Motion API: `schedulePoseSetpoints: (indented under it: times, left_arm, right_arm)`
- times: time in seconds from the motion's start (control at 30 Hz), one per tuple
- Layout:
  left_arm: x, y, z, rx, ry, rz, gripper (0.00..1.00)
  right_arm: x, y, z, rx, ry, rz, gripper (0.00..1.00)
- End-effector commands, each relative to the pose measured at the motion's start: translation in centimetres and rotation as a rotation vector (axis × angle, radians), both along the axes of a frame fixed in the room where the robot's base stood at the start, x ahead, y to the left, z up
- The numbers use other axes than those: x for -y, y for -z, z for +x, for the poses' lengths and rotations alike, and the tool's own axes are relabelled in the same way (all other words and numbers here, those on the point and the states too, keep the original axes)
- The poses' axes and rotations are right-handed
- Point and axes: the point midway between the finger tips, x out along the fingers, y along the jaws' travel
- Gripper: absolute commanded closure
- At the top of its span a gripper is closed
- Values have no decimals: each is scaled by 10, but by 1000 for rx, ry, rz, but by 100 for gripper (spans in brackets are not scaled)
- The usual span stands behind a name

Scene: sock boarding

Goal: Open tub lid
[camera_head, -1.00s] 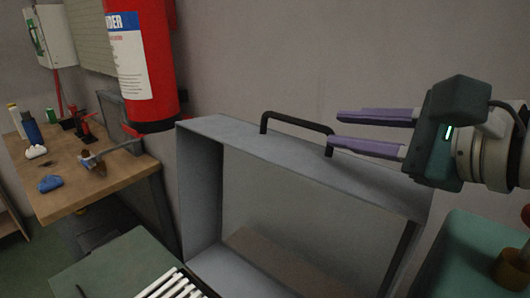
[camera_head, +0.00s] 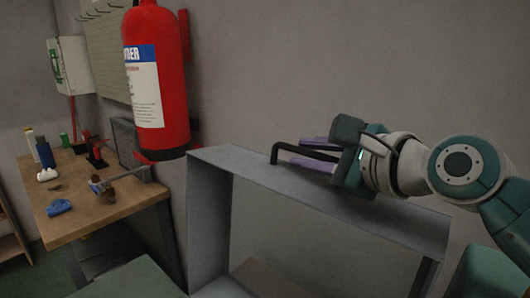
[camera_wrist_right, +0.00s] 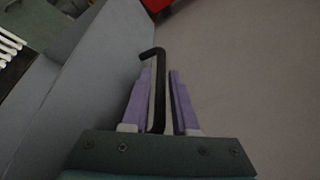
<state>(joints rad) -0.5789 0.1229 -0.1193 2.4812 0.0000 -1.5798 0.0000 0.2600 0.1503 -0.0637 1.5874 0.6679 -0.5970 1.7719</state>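The grey, box-like tub lid (camera_head: 215,225) stands raised on its edge in the head view, its hollow side towards me. A black bar handle (camera_head: 275,152) is fixed on its upper face. It also shows in the right wrist view (camera_wrist_right: 158,82). My right gripper (camera_head: 300,152) is at the handle, its two purple fingers on either side of it. In the right wrist view the fingers (camera_wrist_right: 160,71) are apart, with a visible gap between the handle and the right-hand finger. My left gripper is not in view.
A red fire extinguisher (camera_head: 160,90) hangs on the wall left of the lid. A wooden workbench (camera_head: 105,205) with bottles and small items stands at the left. The wall lies close behind the lid.

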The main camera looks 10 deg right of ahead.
Motion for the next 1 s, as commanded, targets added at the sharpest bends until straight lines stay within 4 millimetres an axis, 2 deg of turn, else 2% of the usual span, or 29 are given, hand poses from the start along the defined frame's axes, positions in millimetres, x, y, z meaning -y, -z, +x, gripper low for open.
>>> schedulePoseSetpoints:
  times: [0.1,0.33,1.0]
  left_arm:
    - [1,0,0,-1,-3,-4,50]
    - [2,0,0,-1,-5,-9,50]
    - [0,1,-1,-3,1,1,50]
  right_arm:
    - [0,0,0,0,0,0,74]
    - [0,0,0,0,0,0,100]
    - [0,0,0,0,0,0,100]
